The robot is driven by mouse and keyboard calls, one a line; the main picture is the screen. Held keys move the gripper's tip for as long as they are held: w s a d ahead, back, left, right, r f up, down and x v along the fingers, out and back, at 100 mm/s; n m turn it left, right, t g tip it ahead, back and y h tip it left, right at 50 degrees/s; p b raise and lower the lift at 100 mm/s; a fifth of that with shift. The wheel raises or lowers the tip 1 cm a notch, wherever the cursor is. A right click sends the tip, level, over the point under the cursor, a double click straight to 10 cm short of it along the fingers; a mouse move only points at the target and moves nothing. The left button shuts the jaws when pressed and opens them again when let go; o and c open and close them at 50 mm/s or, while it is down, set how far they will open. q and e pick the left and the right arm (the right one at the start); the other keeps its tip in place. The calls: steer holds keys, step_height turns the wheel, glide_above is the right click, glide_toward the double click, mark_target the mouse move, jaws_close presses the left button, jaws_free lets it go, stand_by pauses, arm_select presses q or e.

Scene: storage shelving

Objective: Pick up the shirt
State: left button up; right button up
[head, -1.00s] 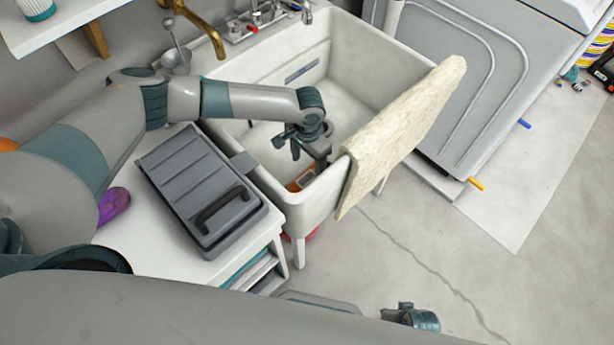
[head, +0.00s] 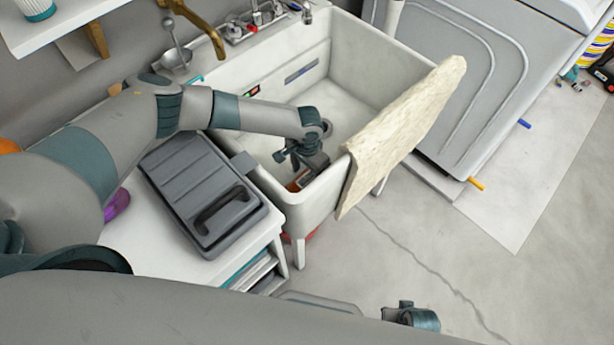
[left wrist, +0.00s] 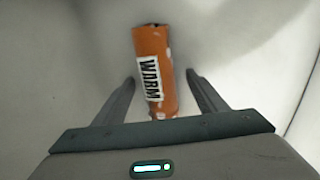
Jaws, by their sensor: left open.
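My left gripper (head: 296,157) reaches down into the white sink (head: 375,62). It is open. In the left wrist view, the fingers of the left gripper (left wrist: 160,77) stand on either side of an orange cylindrical item (left wrist: 158,45) with a white label reading "WARM". There are gaps between it and both fingers. In the head view, part of the orange item (head: 295,184) shows below the gripper, near the sink's front wall. I cannot tell whether it is the shirt, rolled up. No spread-out shirt is visible.
A grey case (head: 195,180) with a black handle lies on the white cabinet left of the sink. A brass faucet (head: 200,25) is at the back. A grey machine (head: 475,75) stands to the right.

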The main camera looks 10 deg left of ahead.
steer(key=shift+w+r, duration=0.2)
steer(key=shift+r, duration=0.05)
steer(key=shift+s, duration=0.1)
arm_select(q)
steer(key=c, duration=1.2)
arm_select(e)
steer(key=shift+s+f, duration=0.3)
steer(key=shift+s, duration=0.2)
steer(key=shift+w, duration=0.1)
